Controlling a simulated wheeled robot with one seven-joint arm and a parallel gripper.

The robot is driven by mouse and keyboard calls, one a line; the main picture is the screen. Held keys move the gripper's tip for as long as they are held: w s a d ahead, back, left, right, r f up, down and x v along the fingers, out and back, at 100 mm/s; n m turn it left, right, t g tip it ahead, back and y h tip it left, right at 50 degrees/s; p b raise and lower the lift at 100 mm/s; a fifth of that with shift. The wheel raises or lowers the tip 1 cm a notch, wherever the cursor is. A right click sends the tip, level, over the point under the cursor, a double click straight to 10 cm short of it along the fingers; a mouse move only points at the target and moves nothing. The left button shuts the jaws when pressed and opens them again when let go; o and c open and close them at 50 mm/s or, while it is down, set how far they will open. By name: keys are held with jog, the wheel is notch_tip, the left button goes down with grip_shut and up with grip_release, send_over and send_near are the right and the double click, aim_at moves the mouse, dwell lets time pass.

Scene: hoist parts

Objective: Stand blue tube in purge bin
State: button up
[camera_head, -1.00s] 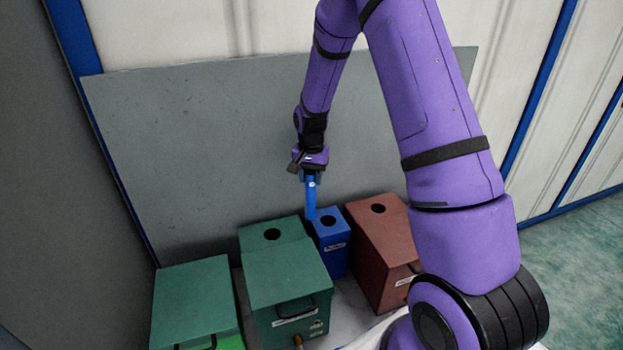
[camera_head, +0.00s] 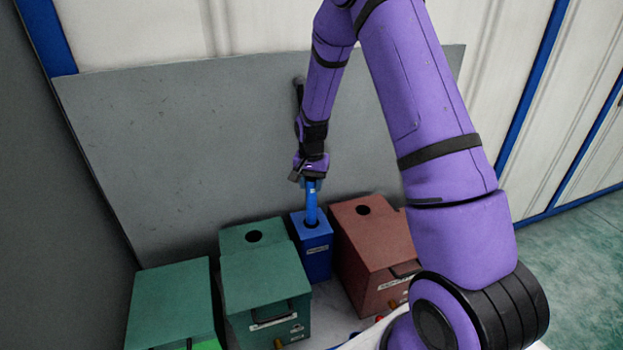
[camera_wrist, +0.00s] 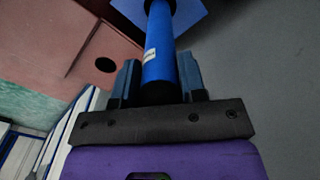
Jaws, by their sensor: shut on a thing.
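The blue tube (camera_head: 311,205) hangs upright from my gripper (camera_head: 311,180), with its lower end at the round hole in the top of the small blue bin (camera_head: 317,258). Whether the end is inside the hole or just over it is hard to tell. The blue bin has a white label that is too small to read; I take it for the purge bin. In the wrist view my gripper (camera_wrist: 160,85) is shut on the tube (camera_wrist: 159,45), which points away toward the blue bin top (camera_wrist: 188,18).
A green box (camera_head: 265,285) with a hole stands left of the blue bin, and a red-brown box (camera_head: 372,240) with a hole stands close on its right. Another green box (camera_head: 170,300) is further left. A grey panel (camera_head: 190,150) rises behind.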

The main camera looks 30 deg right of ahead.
aim_at(311, 212)
jog(key=shift+f, duration=5.75)
jog(key=o, duration=1.1)
